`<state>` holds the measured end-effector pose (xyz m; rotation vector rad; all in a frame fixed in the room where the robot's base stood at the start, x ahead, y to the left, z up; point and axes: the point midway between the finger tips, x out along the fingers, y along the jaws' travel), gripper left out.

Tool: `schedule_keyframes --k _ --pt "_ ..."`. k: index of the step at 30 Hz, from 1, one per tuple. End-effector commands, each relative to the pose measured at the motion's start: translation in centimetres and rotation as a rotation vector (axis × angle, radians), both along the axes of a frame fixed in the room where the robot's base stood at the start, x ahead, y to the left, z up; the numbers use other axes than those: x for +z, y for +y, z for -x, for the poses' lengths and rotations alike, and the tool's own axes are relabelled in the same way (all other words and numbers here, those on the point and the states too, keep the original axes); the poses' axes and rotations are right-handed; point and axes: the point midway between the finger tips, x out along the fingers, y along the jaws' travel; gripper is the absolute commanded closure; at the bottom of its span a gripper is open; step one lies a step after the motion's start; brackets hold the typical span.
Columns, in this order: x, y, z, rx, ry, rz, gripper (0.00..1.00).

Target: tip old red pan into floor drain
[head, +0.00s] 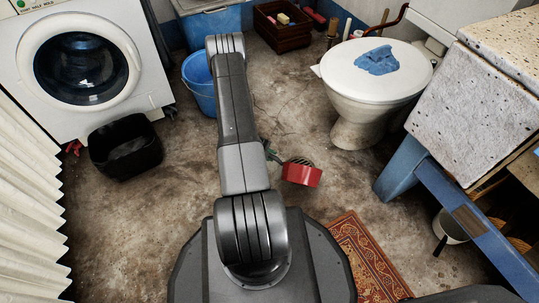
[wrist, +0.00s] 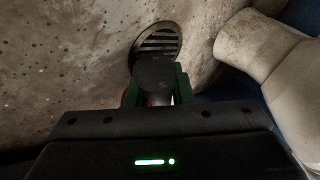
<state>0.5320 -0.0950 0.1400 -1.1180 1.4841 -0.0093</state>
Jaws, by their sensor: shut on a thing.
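The red pan (head: 302,175) is right of my arm in the head view, close to the floor; its exact tilt is hard to tell. In the wrist view my gripper (wrist: 156,88) has its green fingers shut on the pan's dark handle (wrist: 155,72). Only a sliver of red shows behind the fingers, and the pan's inside is hidden. The floor drain (wrist: 160,38), a round slotted grate, lies just beyond the handle end in the wrist view. In the head view a slotted patch of the drain (head: 298,160) shows right behind the pan's edge. My gripper is mostly hidden there.
The white toilet (head: 352,122) stands right of the pan, its base close to the drain. The stone trough (head: 470,110) on blue supports is farther right. A blue bucket (head: 198,82), black basin (head: 125,146) and washing machine (head: 85,70) are left. A patterned rug (head: 362,255) lies nearer.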

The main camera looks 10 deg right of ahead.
Motion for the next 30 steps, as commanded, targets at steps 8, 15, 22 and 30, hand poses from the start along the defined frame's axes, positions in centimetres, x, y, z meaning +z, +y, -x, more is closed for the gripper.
schedule_keyframes --k 8,15,22,30 --pt "-0.2 -0.4 -0.6 -0.006 0.054 -0.022 1.00" --pt "-0.6 -0.6 -1.2 -0.005 0.129 -0.053 1.00" --pt "-0.8 -0.7 -1.5 -0.004 0.163 -0.070 1.00" --pt "-0.8 -0.7 -1.5 -0.003 0.166 -0.071 1.00"
